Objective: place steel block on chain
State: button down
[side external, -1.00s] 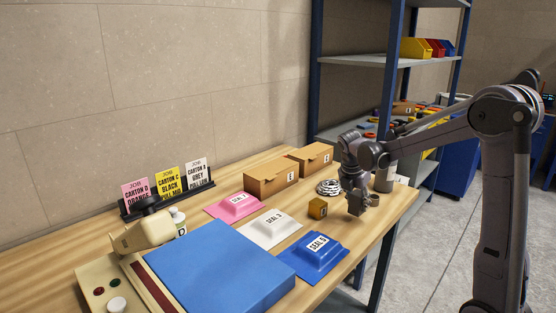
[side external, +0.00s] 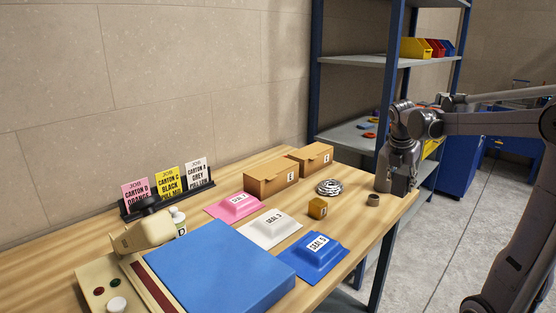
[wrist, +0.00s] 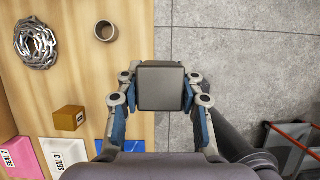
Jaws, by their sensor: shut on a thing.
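The steel block is a dark grey block (wrist: 163,88) with a square face, held between the fingers in the wrist view. My gripper (side external: 398,185) is shut on it at the right end of the bench. I cannot tell whether the block still touches the bench. The chain (side external: 329,187) is a silver coil lying on the bench, left of my gripper. It also shows at the upper left of the wrist view (wrist: 36,44), apart from the block. In the side view the gripper largely hides the block.
A small grey-brown cup (side external: 373,200) stands between my gripper and the chain. A brass-coloured cube (side external: 317,208), a blue seal block (side external: 314,254) and cardboard boxes (side external: 271,179) stand nearby. The bench edge lies close to the gripper. A shelf rack (side external: 360,62) stands behind.

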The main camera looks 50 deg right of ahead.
jog(key=w+d+r, duration=0.4)
jog(key=w+d, duration=0.5)
jog(key=w, duration=0.5)
send_over(331, 181)
jog(key=f, duration=0.6)
jog(key=shift+d+f, duration=0.2)
jog(key=shift+f, duration=2.25)
jog(key=shift+f, duration=0.1)
jog(key=c, duration=0.8)
grip_release()
jog(key=shift+f, duration=0.1)
jog(key=shift+c, duration=0.2)
